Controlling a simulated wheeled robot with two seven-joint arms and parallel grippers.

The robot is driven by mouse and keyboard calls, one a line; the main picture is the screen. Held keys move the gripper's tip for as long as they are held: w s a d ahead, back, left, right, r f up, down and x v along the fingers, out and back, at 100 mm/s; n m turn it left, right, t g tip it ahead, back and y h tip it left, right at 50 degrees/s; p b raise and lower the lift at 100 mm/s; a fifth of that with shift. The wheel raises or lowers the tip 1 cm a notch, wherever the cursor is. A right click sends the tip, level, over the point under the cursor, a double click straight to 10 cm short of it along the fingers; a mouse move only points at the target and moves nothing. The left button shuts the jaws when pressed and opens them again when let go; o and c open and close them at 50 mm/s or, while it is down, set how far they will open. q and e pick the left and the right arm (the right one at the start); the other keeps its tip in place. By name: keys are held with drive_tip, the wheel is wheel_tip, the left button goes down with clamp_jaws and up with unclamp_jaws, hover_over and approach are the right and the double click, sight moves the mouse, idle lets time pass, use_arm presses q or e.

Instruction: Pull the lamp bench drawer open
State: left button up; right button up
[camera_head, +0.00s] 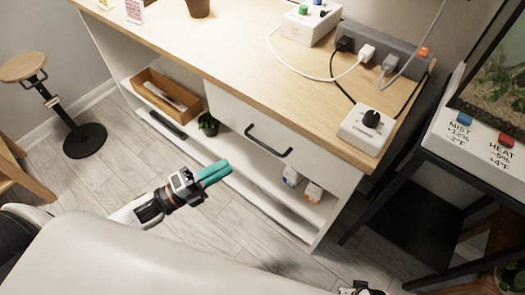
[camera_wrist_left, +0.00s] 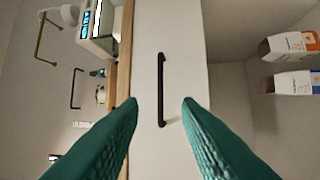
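The lamp bench (camera_head: 225,58) has a wooden top and a white drawer front (camera_head: 228,108) under it. The drawer looks shut, with its front flush below the top. Its black bar handle (camera_head: 268,143) is also in the left wrist view (camera_wrist_left: 161,90), upright there. My left gripper (camera_head: 222,170) has teal fingers and is in front of the bench, apart from the handle. In the left wrist view its fingers (camera_wrist_left: 160,103) are open and empty, with the handle ahead between them. A small part of my right gripper (camera_head: 360,290) shows at the bottom edge; its fingers are hidden.
A lower shelf (camera_head: 235,178) holds a wooden tray (camera_head: 152,82), a small plant (camera_head: 208,124) and small boxes (camera_head: 313,192). A power strip (camera_head: 385,48) and a dial box (camera_head: 366,132) are on top. A stool (camera_head: 85,140) stands left. Floor before the drawer is clear.

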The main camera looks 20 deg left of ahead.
use_arm(q)
drive_tip(key=x, duration=1.1)
drive_tip(key=shift+a, duration=0.1)
drive_tip(key=shift+c, duration=0.4)
clamp_jaws()
